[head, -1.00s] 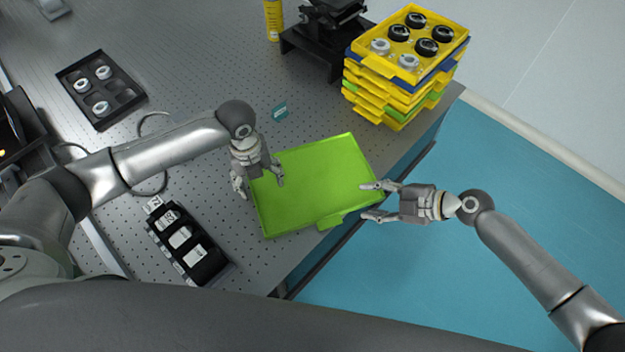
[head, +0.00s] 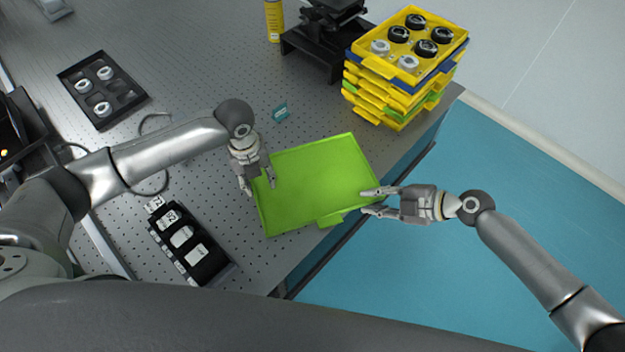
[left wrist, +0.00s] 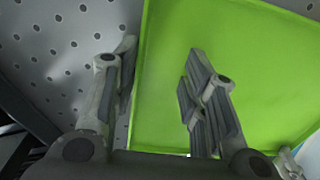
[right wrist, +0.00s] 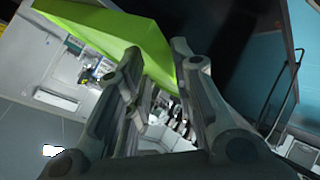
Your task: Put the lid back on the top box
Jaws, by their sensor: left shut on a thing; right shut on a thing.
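The lid (head: 315,182) is a flat bright green rectangle with a tab on its front edge, lying over the table's near right edge. My left gripper (head: 258,188) is shut on the lid's left edge, one finger on each side of its rim; the green rim also shows in the left wrist view (left wrist: 165,90). My right gripper (head: 364,201) is shut on the lid's right edge; the lid also shows in the right wrist view (right wrist: 120,28). The top box (head: 388,72) is yellow and open, with several black and white round parts inside, on a stack at the upper right.
The stack (head: 395,100) of yellow, green and blue boxes stands near the table's edge. A black stage (head: 318,45) and a yellow bottle (head: 274,20) stand left of it. A black tray (head: 125,92) and a black labelled holder (head: 190,243) lie at the left. A small teal piece (head: 280,112) lies behind the lid.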

